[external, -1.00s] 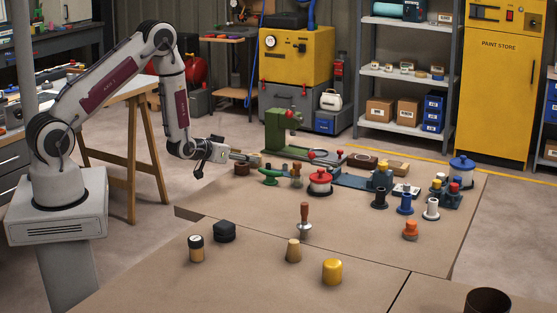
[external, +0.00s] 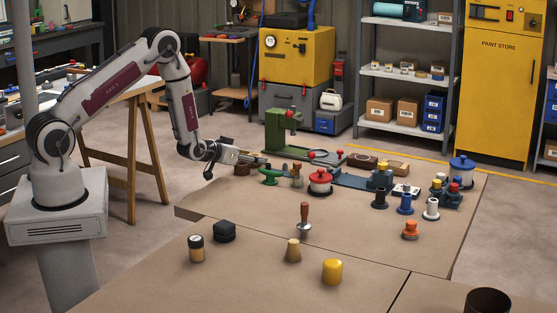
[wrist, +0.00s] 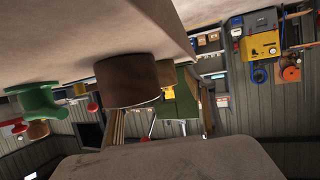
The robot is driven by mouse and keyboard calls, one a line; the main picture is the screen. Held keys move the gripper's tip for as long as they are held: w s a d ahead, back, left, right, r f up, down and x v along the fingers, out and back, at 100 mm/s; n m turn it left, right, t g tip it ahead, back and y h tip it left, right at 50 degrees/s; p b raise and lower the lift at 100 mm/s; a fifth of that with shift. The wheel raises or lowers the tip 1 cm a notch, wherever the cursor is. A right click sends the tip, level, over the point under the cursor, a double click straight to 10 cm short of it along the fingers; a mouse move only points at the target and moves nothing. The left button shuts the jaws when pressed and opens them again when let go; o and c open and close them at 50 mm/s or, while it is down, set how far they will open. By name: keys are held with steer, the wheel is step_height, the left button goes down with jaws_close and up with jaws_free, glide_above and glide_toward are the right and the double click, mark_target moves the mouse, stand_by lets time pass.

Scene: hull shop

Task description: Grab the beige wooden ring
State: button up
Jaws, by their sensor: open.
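My gripper (external: 256,160) is open at the left back of the brown bench, reaching to the right, low over the top. A dark brown round piece (external: 242,169) stands close by it, partly hidden by the gripper. In the wrist view, which is upside down, a brown round piece (wrist: 127,81) is large near the centre. I cannot make out a clearly beige wooden ring in either view. A beige tapered wooden piece (external: 293,250) stands at the front of the bench; no hole shows in it. My gripper is far from that piece.
A green spool (external: 269,177) stands right of my gripper and shows in the wrist view (wrist: 36,103). A green press (external: 283,133) stands behind. A red-lidded pot (external: 320,182) and several spools are further right. The front left bench (external: 160,265) has bare room.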

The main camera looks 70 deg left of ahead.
steer(key=c, duration=1.2)
steer(key=shift+r, duration=0.1)
steer(key=shift+r, duration=4.9)
